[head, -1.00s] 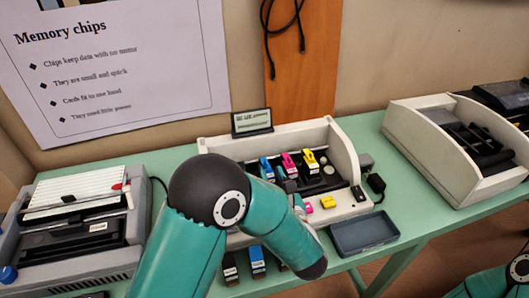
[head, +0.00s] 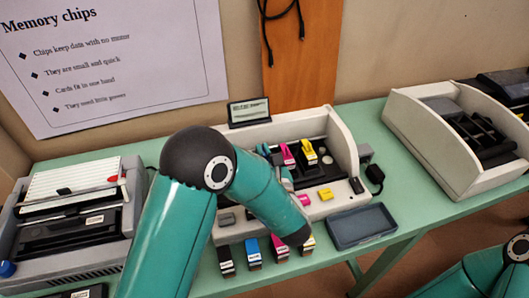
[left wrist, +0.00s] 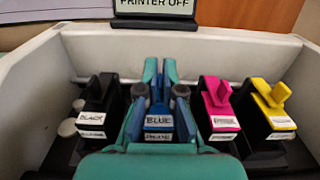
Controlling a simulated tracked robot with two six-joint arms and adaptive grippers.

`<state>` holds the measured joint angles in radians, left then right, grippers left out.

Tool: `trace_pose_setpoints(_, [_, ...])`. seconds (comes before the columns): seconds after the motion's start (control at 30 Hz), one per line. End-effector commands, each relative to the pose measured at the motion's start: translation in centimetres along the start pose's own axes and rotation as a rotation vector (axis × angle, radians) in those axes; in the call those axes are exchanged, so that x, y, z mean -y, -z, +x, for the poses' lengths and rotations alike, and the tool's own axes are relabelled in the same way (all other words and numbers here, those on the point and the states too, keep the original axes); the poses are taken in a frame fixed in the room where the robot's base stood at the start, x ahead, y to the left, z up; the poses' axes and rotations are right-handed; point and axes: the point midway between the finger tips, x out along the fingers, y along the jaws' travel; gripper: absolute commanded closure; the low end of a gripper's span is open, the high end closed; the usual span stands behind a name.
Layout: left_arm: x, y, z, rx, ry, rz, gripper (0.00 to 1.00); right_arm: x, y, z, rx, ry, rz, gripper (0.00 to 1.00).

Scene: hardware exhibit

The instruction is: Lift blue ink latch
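The blue ink latch (left wrist: 159,122) stands in the printer (left wrist: 268,42) between the black latch (left wrist: 98,98) and the magenta latch (left wrist: 218,98). My left gripper (left wrist: 161,72) has its two teal fingers close together around the blue latch's raised part, which they largely hide. In the head view this gripper (head: 275,157) is over the blue latch's place, left of the magenta latch (head: 287,156). The yellow latch (left wrist: 272,98) is at the far right of the row. My right gripper is out of view; only part of that arm shows at lower right.
A small screen (left wrist: 155,8) behind the printer reads "PRINTER OFF". Black, blue (head: 254,253), magenta and yellow cartridges stand in front of the printer. A dark empty tray (head: 361,226) lies to its right. Other machines stand left (head: 75,215) and right (head: 425,140).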

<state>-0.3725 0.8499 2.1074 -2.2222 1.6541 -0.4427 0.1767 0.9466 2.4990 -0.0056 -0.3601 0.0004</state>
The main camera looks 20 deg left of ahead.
Motion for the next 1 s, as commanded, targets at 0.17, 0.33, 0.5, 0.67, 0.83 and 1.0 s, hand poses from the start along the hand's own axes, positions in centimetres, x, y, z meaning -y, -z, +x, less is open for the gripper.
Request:
trace_pose_setpoints(0.17, [0.1,0.0,0.0,0.0,0.002,-0.001,1.0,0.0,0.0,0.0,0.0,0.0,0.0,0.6])
trace_pose_setpoints(0.33, [0.0,-0.2,0.0,-0.013,0.002,-0.001,1.0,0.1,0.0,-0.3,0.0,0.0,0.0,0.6])
trace_pose_setpoints(0.5, [0.1,-0.7,0.1,-0.061,0.003,-0.003,1.0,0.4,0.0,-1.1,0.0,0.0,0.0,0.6])
trace_pose_setpoints(0.67, [0.0,-1.2,0.3,-0.149,0.003,-0.003,1.0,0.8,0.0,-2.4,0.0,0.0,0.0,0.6])
trace_pose_setpoints(0.83, [0.0,-1.9,0.8,-0.284,0.002,-0.005,1.0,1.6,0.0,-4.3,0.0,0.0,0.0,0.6])
trace_pose_setpoints(1.0, [0.0,-2.5,1.3,-0.441,0.001,-0.005,1.0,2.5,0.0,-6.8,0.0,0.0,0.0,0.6])
